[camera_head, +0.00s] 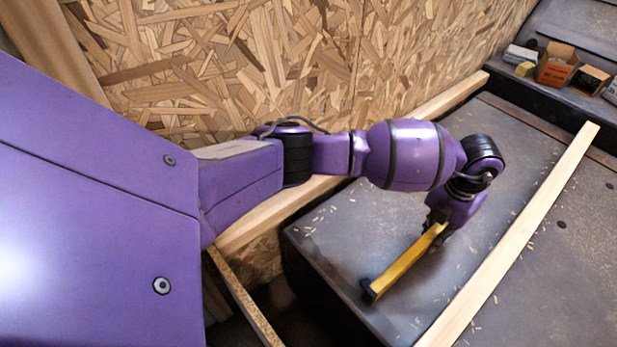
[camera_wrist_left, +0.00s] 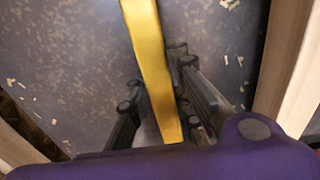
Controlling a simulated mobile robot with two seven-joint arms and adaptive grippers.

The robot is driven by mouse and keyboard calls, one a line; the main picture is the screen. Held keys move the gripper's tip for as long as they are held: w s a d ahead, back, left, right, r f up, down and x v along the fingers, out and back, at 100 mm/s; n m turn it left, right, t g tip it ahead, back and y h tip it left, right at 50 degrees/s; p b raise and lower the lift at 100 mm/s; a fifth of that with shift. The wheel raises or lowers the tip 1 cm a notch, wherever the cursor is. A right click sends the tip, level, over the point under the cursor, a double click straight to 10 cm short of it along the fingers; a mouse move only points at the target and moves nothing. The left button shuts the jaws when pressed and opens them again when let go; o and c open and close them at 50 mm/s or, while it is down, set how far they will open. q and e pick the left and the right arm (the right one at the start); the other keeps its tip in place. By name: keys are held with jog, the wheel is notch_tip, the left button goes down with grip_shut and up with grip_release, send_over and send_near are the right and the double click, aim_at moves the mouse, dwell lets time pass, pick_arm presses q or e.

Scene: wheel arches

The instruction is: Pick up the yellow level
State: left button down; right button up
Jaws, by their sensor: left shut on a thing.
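The yellow level (camera_head: 405,264) is a long narrow bar with a dark end, seen in the head view over the dark grey surface. My left gripper (camera_head: 438,222) comes down from above at the level's far end and is shut on it. In the left wrist view the level (camera_wrist_left: 150,60) runs down between the dark fingers of my left gripper (camera_wrist_left: 163,110), which hold it on both sides. Whether the level is clear of the surface or touching it is hard to tell. My right gripper is not in view.
A pale wooden batten (camera_head: 525,225) lies across the dark surface (camera_head: 330,260) just right of the level. Another timber (camera_head: 275,215) runs along the chipboard wall (camera_head: 230,70). Small cardboard boxes (camera_head: 557,64) stand on the raised ledge at back right. Wood chips are scattered about.

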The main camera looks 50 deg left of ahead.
pick_arm(q)
jog(key=shift+w+r, duration=0.1)
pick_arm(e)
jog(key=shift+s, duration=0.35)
pick_arm(q)
jog(key=shift+r, duration=0.1)
